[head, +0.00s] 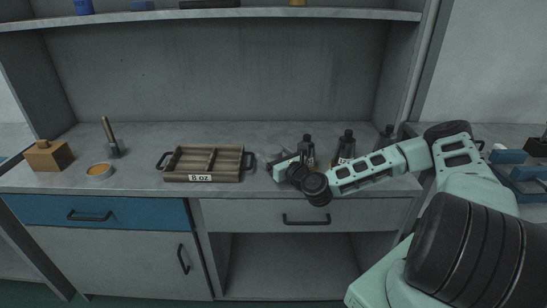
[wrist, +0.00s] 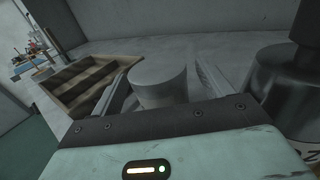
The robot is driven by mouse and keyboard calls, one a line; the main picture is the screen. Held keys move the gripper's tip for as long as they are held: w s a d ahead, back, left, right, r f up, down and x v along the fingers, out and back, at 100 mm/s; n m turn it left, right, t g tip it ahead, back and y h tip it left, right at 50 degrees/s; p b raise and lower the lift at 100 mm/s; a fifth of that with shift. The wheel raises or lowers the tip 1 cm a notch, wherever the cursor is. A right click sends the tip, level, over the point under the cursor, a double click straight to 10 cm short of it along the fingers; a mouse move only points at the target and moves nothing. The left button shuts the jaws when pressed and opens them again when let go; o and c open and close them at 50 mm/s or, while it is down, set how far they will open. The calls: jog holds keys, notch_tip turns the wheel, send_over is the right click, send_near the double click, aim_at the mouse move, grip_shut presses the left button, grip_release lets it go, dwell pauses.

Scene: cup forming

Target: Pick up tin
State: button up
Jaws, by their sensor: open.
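A plain grey cylinder, which looks like the tin (wrist: 158,88), stands upright between the two fingers of my gripper (wrist: 164,70) in the wrist view. The fingers are open, one on each side of it, and I cannot tell whether either touches it. In the head view my gripper (head: 278,168) is low over the counter, right of the wooden tray. My arm hides most of the gripper and the tin there.
The divided wooden tray (head: 211,147), labelled 8 oz, is just left of my gripper. Dark bottles (head: 346,146) stand close on the right. A small round dish with orange contents (head: 99,170), a wooden block (head: 48,157) and an upright tool (head: 112,140) are farther left.

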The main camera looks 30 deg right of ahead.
jog(key=shift+w, duration=0.15)
jog(key=c, duration=1.1)
jog(key=shift+c, duration=0.2)
jog(key=shift+r, duration=0.1)
